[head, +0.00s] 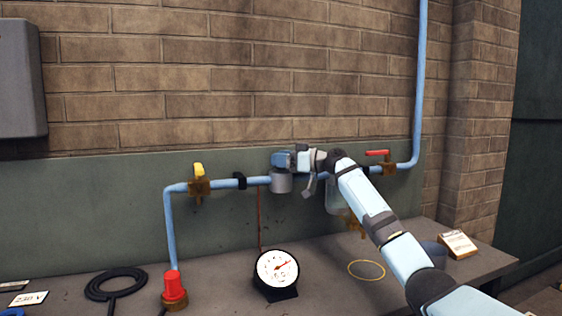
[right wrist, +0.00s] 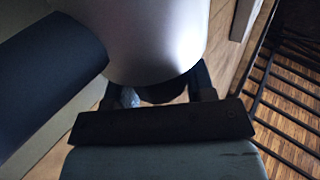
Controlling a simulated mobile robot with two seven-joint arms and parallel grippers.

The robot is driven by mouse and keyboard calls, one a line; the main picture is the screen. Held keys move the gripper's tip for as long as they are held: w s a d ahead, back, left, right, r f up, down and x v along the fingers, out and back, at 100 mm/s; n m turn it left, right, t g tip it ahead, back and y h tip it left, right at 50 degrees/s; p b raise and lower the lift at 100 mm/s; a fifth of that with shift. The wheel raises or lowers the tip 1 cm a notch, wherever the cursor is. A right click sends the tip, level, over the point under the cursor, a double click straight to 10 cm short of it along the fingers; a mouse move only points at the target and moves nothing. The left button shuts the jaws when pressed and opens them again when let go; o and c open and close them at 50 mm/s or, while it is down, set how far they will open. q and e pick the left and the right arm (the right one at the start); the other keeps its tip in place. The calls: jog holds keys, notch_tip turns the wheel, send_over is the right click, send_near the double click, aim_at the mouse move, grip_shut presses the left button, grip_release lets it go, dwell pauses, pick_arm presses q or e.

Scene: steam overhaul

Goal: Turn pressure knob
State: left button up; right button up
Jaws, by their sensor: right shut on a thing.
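A grey cylindrical regulator body (head: 281,183) sits in the blue pipe on the back panel, in the middle of the head view. My right gripper (head: 283,163) is at its upper part, shut on the pressure knob, which is largely hidden by the gripper. In the right wrist view, the fingers (right wrist: 160,95) are dark and partly hidden behind a large silver-grey rounded part (right wrist: 150,35). A round white pressure gauge (head: 277,268) with a red needle stands on the bench below. My left gripper is not in view.
A yellow-handled valve (head: 199,181) is left of the regulator; a red-handled valve (head: 388,160) is to its right.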

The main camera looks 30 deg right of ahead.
jog(key=o, duration=0.9)
jog(key=shift+o, duration=0.2)
jog(key=v, duration=1.4)
jog(key=shift+w, duration=0.1)
